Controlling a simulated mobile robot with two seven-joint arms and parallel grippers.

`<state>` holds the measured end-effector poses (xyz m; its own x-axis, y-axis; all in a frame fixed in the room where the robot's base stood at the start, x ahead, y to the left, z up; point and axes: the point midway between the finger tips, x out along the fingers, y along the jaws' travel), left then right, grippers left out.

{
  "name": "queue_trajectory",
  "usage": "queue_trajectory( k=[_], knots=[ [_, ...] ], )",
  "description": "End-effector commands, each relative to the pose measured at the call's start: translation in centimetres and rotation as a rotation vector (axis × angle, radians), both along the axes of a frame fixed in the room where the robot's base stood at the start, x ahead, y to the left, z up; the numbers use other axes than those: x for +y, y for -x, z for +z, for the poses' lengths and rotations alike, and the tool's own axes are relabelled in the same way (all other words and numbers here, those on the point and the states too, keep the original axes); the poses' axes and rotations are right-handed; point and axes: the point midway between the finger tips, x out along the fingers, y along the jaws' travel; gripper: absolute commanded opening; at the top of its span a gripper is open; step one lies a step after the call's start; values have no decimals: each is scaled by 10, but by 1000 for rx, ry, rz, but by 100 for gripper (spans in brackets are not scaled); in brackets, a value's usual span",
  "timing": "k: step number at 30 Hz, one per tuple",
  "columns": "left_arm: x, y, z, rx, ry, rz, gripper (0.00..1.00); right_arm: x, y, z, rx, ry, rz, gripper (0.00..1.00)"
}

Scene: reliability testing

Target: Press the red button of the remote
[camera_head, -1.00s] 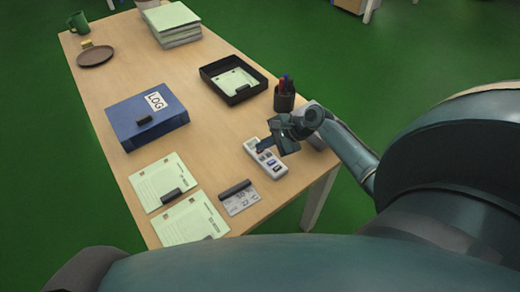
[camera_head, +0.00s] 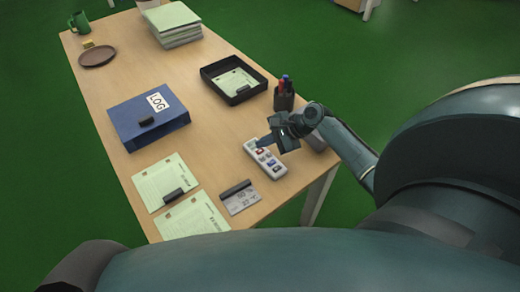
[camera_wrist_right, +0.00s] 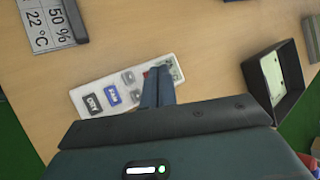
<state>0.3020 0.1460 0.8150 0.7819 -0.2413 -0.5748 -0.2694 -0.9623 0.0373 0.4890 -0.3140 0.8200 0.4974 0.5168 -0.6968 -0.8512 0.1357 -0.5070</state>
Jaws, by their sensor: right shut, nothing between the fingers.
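The white remote (camera_head: 279,171) lies on the table near its right edge, with several coloured buttons on its face. Its red button (camera_head: 260,150) shows just below my fingertips in the head view. My right gripper (camera_head: 263,142) is shut and empty, pointing down over the remote's far end. In the right wrist view the shut fingers (camera_wrist_right: 158,72) cover part of the remote (camera_wrist_right: 108,82), and a sliver of the red button (camera_wrist_right: 146,75) shows beside them. I cannot tell whether the tips touch the remote. My left gripper is not in view.
A pen cup (camera_head: 284,99) stands close behind my right gripper. A black tray (camera_head: 212,84) with papers, a blue log binder (camera_head: 125,131) and a grey display card (camera_head: 240,200) lie around the remote. Bare tabletop separates the remote from the binder.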

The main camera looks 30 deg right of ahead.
Motion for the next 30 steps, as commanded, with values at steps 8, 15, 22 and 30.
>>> queue_trajectory(
  k=[8,15,22,30],
  knots=[
    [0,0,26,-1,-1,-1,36,0,0,28,-1,0,-1,0],
    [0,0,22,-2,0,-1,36,0,0,46,-3,1,0,0],
    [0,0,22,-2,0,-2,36,0,0,49,0,0,0,0],
    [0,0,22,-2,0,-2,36,0,0,49,0,0,0,0]
  ],
)
